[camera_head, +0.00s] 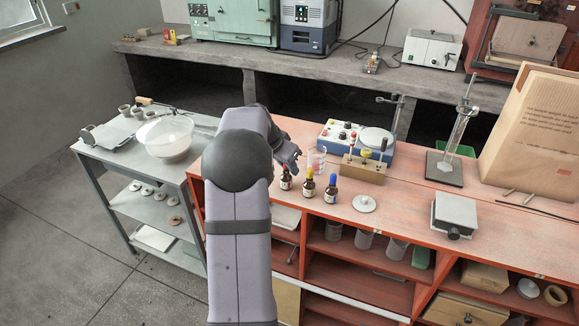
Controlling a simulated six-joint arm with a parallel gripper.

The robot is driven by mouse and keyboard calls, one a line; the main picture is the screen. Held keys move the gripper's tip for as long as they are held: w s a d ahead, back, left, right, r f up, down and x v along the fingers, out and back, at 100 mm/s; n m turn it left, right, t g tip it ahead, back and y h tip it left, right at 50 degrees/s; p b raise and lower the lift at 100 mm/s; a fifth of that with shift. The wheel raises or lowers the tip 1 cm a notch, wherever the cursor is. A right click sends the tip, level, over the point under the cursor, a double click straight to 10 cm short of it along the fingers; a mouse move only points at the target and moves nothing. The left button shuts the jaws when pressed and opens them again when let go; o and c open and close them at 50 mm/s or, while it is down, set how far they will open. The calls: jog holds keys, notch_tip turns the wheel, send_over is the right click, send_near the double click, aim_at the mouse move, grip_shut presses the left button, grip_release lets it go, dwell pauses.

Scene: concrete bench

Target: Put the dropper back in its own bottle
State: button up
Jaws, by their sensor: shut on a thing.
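Three small brown bottles with pale labels stand in a row on the red-topped bench: one with red at its neck (286,181), one with a yellow top (308,187) and one with a blue top (331,190). My gripper (294,166) is just above and beside the red-marked bottle, at the left end of the row. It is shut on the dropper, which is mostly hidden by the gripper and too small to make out. I cannot tell whether the dropper touches the bottle.
A glass beaker (316,160) stands close behind the bottles. A wooden rack (363,172) with upright items is to its right, before a blue instrument (341,137). A white round lid (364,203) lies right of the bottles.

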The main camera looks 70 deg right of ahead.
jog(key=shift+f, duration=0.25)
jog(key=o, duration=1.1)
jog(key=shift+r, duration=0.15)
jog(key=shift+r+p, duration=2.3)
jog(key=shift+r, duration=1.1)
jog(key=shift+n, duration=0.3)
